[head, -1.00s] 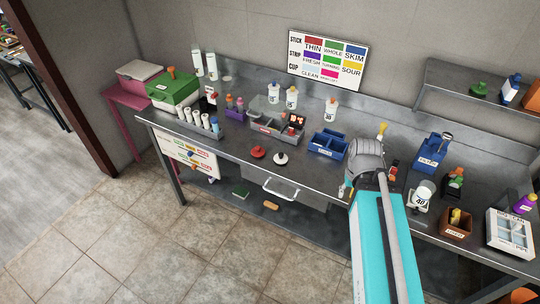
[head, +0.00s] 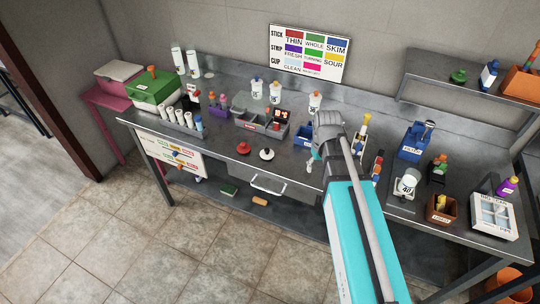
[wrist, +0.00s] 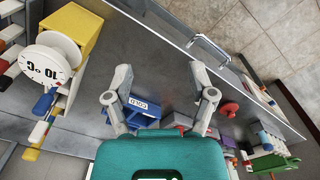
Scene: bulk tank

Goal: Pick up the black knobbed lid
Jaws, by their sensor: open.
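A small round lid with a pale knob and a dark rim (head: 266,155) lies on the steel counter near its front edge in the head view; it looks like the black knobbed lid. A red knobbed lid (head: 243,148) lies just left of it and also shows in the wrist view (wrist: 229,109). I cannot make out the dark-rimmed lid in the wrist view; a finger may hide it. My gripper (head: 312,162) is over the counter to the right of both lids, apart from them. In the wrist view my gripper (wrist: 160,78) has its fingers spread, with nothing between them.
A blue box (head: 303,136) stands partly behind my arm. A grey divided tray (head: 250,124) stands behind the lids. A drawer handle (head: 268,189) juts from the counter front. Bottles and a white round gauge (head: 406,184) stand to the right. The counter around the lids is clear.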

